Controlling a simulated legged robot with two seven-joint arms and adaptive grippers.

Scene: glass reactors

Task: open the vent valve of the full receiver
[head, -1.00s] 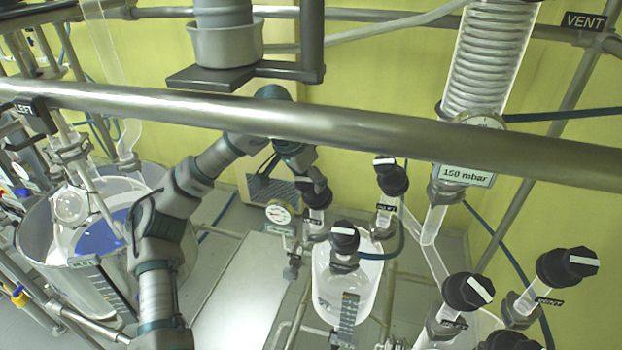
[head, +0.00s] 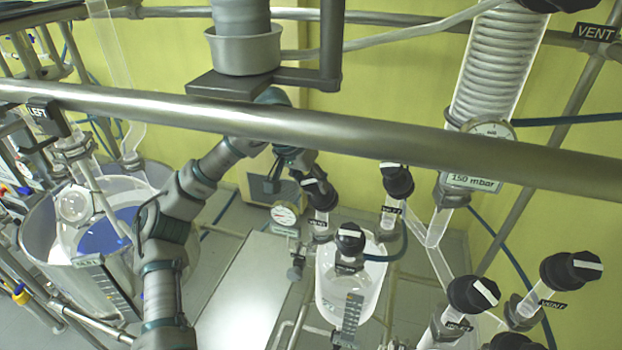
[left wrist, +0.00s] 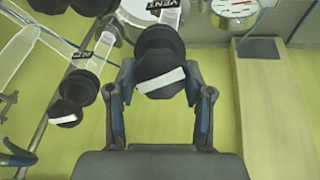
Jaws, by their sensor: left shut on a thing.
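My left gripper (left wrist: 163,105) is shut on a black valve knob (left wrist: 160,55) with a white bar, one finger on each side of it. A VENT label (left wrist: 167,10) sits beyond the knob. I cannot tell the liquid level or whether the valve is open. My right gripper is not in view.
Other black knobs stand close by: one in front (head: 350,238), one to the right (head: 397,181) and several at lower right (head: 472,294). A steel rail (head: 400,140) crosses above. A pressure gauge (head: 284,214) sits left of the held knob.

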